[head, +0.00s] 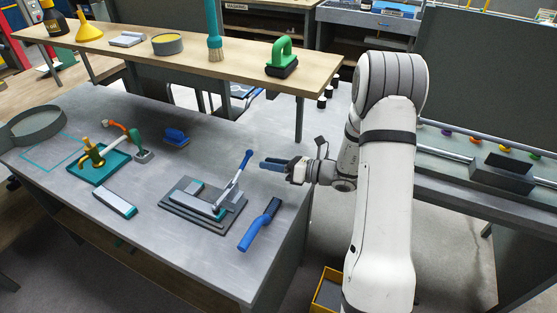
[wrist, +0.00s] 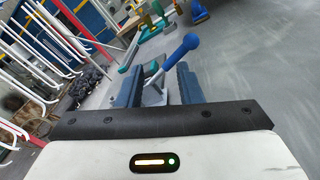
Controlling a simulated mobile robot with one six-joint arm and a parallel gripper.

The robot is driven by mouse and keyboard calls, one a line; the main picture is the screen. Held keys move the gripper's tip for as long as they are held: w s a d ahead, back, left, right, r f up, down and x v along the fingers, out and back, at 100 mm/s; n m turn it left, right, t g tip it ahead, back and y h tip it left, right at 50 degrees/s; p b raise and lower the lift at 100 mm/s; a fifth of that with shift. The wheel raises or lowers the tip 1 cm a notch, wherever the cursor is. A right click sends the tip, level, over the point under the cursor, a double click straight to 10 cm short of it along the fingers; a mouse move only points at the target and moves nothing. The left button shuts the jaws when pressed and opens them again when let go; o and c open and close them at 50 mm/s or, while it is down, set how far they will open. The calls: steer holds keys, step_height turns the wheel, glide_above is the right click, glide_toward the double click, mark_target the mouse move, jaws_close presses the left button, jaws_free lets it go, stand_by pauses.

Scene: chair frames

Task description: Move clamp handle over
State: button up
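The clamp (head: 203,204) sits on a stepped grey base near the right side of the grey workbench. Its handle (head: 232,178) is a metal lever with a blue grip at the top, and it leans up and to the right. In the wrist view the blue grip (wrist: 183,46) shows ahead, in line with the gap between the fingers and toward the right finger. My gripper (head: 268,163) has blue fingers and is just right of the grip in the head view. In the wrist view my gripper (wrist: 156,82) is open, and contact with the handle cannot be told.
A blue-handled brush (head: 260,224) lies right of the clamp base. A grey block (head: 114,203), a small blue brush (head: 175,136) and a teal-based fixture (head: 100,166) stand to the left. A raised wooden shelf (head: 200,55) runs behind. The bench's right edge is below my gripper.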

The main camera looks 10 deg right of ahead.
mark_target(243, 166)
steer(key=w+d+f+m+t, duration=0.2)
steer(key=m, duration=0.1)
steer(key=shift+w+h, duration=0.2)
steer(key=shift+h, duration=0.1)
steer(key=x, duration=0.7)
steer(key=shift+w+a, duration=0.3)
steer(key=shift+a, duration=0.05)
steer(key=shift+c, duration=0.3)
steer(key=c, duration=0.4)
